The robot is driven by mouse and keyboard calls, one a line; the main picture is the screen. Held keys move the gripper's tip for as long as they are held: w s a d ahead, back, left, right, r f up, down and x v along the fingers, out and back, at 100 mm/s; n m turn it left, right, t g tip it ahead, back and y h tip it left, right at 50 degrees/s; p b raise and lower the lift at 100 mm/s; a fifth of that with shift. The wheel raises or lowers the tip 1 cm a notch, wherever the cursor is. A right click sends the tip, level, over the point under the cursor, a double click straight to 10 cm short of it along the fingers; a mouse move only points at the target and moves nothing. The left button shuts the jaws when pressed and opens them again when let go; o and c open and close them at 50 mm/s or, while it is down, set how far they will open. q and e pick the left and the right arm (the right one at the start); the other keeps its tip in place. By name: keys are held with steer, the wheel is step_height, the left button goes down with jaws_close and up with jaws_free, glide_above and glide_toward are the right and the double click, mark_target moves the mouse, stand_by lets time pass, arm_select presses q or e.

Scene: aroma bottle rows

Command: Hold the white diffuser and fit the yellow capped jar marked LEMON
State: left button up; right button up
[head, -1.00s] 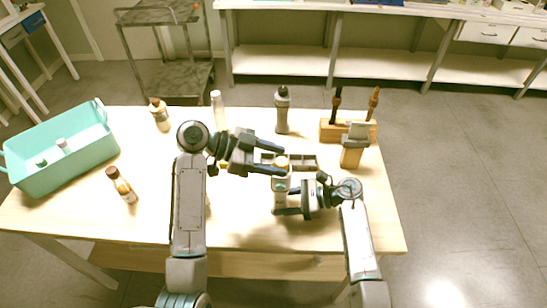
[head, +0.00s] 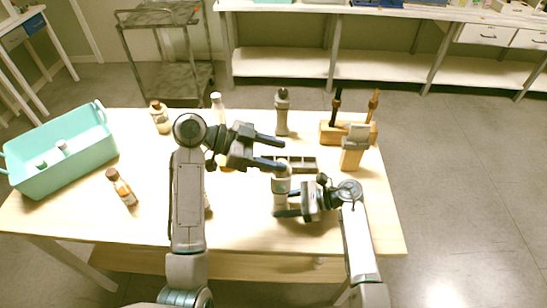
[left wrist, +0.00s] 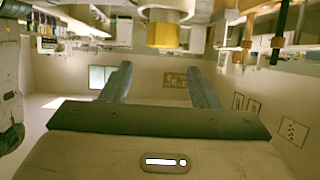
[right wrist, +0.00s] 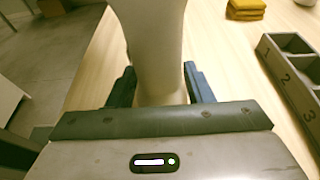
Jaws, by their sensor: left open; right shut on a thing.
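The white diffuser (head: 281,200) stands upright near the table's front right; its pale body fills the top middle of the right wrist view (right wrist: 152,45). My right gripper (head: 277,211) is shut on its lower part. In the left wrist view, which looks upside down, a yellow cap (left wrist: 163,36) sits at the end of a white body. It lies just beyond my open left fingertips (left wrist: 160,72), apart from them. In the head view my left gripper (head: 281,152) is above the diffuser and its lower finger hides the cap. The LEMON marking cannot be read.
A dark compartment tray (head: 305,164) is behind the diffuser, numbered in the right wrist view. A teal crate (head: 75,165) and brown-capped bottle (head: 122,188) are left. The front left table is clear.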

arm_select(q)
step_height(320, 180, up, 4)
steer(key=shift+r, duration=0.15)
stand_by(0.4)
arm_select(e)
steer(key=o, duration=0.8)
steer(key=shift+o, duration=0.2)
